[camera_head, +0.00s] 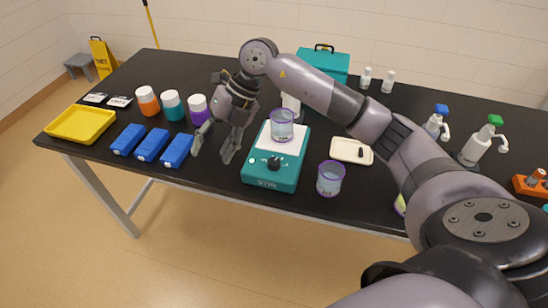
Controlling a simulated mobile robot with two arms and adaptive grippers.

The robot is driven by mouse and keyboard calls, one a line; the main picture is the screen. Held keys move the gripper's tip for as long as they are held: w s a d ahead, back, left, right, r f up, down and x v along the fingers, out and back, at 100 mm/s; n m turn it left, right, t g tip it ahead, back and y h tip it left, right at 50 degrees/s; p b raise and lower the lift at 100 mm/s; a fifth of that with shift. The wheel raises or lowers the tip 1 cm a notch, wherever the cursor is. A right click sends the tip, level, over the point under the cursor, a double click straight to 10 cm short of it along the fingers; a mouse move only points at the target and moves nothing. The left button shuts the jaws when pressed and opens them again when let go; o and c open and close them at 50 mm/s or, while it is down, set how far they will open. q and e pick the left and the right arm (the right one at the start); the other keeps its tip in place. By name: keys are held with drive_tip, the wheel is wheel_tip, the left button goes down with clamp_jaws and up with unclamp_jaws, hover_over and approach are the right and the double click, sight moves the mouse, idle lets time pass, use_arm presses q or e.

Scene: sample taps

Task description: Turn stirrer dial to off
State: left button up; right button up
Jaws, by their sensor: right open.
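The teal stirrer (264,180) stands near the front edge of the black table, with a white top plate. Its black dial (273,162) is on the front face; its exact setting is too small to read. A purple-rimmed beaker (282,125) stands on the stirrer's plate. My right gripper (212,150) points down, open and empty, to the left of the stirrer and apart from the dial. My left gripper does not show.
Three blue boxes (151,145) and a yellow tray (81,124) lie at the left. Three capped bottles (172,106) stand behind the boxes. A second beaker (330,179) stands right of the stirrer. A white tray (340,145) and spray bottles (480,142) are farther right.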

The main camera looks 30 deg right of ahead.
drive_tip(key=d+r+m+h, duration=0.35)
drive_tip(key=d+h, duration=0.35)
drive_tip(key=d, duration=0.9)
drive_tip(key=p, duration=0.3)
approach(274, 161)
drive_tip(key=shift+g, duration=0.4)
drive_tip(key=f, duration=0.9)
drive_tip(key=shift+w+d+f, duration=0.1)
drive_tip(key=shift+w+d, duration=0.1)
drive_tip(key=shift+w, duration=0.1)
drive_tip(key=shift+c, duration=0.2)
drive_tip(key=c, duration=1.1)
